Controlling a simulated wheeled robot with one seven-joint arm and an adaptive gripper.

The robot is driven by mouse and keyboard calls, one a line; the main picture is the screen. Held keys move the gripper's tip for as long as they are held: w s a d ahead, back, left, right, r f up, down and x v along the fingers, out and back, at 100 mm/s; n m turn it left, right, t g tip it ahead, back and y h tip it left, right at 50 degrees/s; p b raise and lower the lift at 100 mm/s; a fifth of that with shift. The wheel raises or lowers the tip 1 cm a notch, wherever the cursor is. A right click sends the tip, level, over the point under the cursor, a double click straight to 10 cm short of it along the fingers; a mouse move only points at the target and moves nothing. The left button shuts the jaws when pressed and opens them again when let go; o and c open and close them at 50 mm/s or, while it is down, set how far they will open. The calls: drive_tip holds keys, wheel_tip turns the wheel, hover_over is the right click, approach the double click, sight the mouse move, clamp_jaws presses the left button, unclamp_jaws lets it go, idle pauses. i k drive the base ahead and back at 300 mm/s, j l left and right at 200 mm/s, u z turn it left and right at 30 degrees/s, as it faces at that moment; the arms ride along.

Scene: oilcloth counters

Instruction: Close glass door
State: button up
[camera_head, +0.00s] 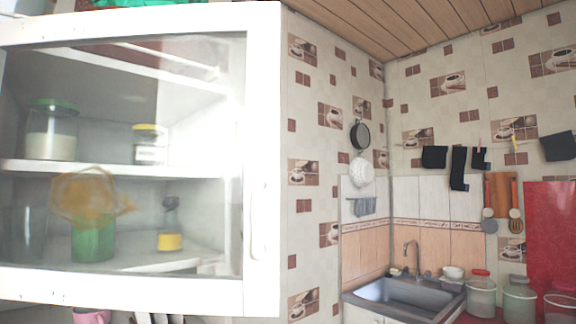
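A white-framed glass door (262,120) fills the left side of the head view, in front of a white cabinet. Its right edge looks taller than its left, so that side seems nearer to me. A slim white handle (257,230) is on the right part of the frame. I cannot tell from this view whether the door is ajar or fully shut. Through the glass I see shelves (100,169) with jars. My gripper is not in view.
Behind the glass are a green-lidded jar (51,132), a yellow-lidded jar (150,146) and a green container (93,241). At the right back are a sink (405,296), lidded canisters (481,298) and hanging utensils. A pink item (92,316) shows below the door.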

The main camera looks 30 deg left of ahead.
sight(257, 293)
drive_tip(key=u, duration=1.7)
